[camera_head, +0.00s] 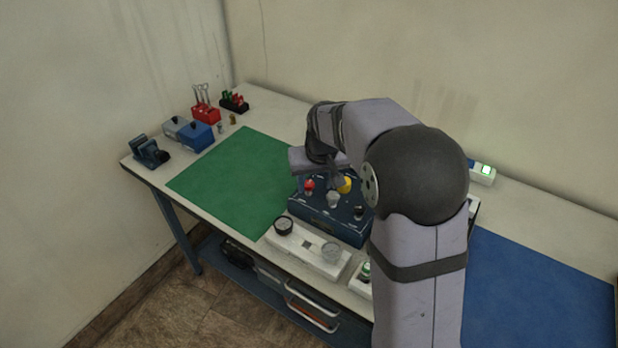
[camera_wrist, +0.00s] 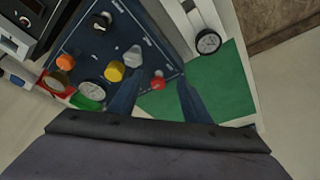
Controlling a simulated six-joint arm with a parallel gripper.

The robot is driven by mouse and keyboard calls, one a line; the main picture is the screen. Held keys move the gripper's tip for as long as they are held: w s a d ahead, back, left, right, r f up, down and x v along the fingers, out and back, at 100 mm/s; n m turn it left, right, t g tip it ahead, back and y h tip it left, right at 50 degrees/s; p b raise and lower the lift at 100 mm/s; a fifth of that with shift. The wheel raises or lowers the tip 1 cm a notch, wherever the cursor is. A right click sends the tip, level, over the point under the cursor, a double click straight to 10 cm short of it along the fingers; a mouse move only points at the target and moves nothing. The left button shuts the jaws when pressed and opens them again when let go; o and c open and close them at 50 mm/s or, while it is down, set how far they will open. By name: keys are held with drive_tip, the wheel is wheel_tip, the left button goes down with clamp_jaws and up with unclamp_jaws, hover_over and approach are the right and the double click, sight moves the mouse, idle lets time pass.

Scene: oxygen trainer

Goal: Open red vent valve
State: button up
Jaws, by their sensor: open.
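The red vent valve is a small red knob (camera_head: 309,184) near the left corner of a dark blue panel box (camera_head: 330,224). In the wrist view the red knob (camera_wrist: 157,83) shows between my two dark fingers, close to the panel's edge. My gripper (camera_wrist: 158,92) is open and empty, above the panel with its fingers on either side of the knob in the picture. I cannot tell how far above the knob the fingertips are. The knob's turn position is too small to read.
A yellow knob (camera_wrist: 114,71), a grey knob (camera_wrist: 133,57) and a black knob (camera_wrist: 102,21) stand on the same panel. A white block with a gauge (camera_head: 284,226) lies in front. The green mat (camera_head: 235,175) to the left is clear.

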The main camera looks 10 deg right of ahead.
sight(309, 183)
drive_tip(key=shift+t, duration=0.3)
drive_tip(key=shift+w+a+f+p, duration=0.1)
drive_tip(key=shift+w+f+p, duration=0.55)
drive_tip(key=shift+w+f, duration=0.85)
drive_tip(key=shift+w+f+p, duration=0.65)
drive_tip(key=shift+w+f, duration=0.65)
drive_tip(key=shift+w, duration=0.4)
drive_tip(key=c, duration=1)
